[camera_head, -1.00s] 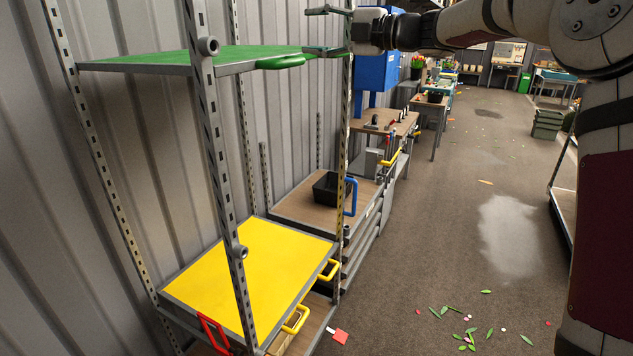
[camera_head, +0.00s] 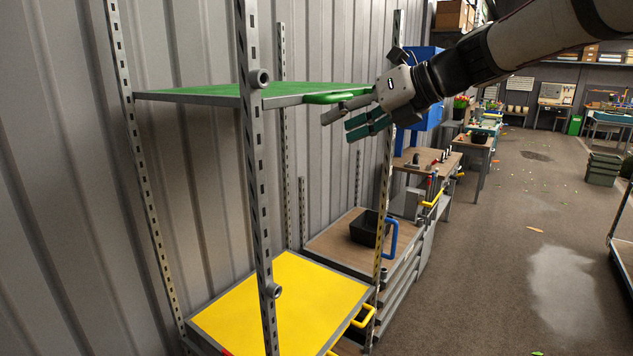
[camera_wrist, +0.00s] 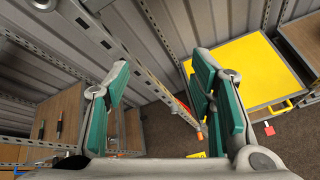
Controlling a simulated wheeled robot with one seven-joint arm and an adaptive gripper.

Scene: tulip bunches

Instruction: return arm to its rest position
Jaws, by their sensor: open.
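My gripper (camera_head: 346,122) is in front of the right end of the green upper shelf (camera_head: 205,93) in the head view, close to the shelf's green handle (camera_head: 338,97). I cannot tell whether it touches the handle. Its teal-padded fingers point left and are spread apart. In the wrist view the two fingers (camera_wrist: 158,100) stand wide apart with nothing between them. My arm (camera_head: 520,50) reaches in from the upper right.
A yellow lower shelf (camera_head: 275,305) lies below, also in the wrist view (camera_wrist: 245,72). A slotted rack post (camera_head: 256,180) stands in front. A black bin (camera_head: 370,228) sits on a wooden workbench (camera_head: 335,238). The floor (camera_head: 500,260) at right is mostly clear.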

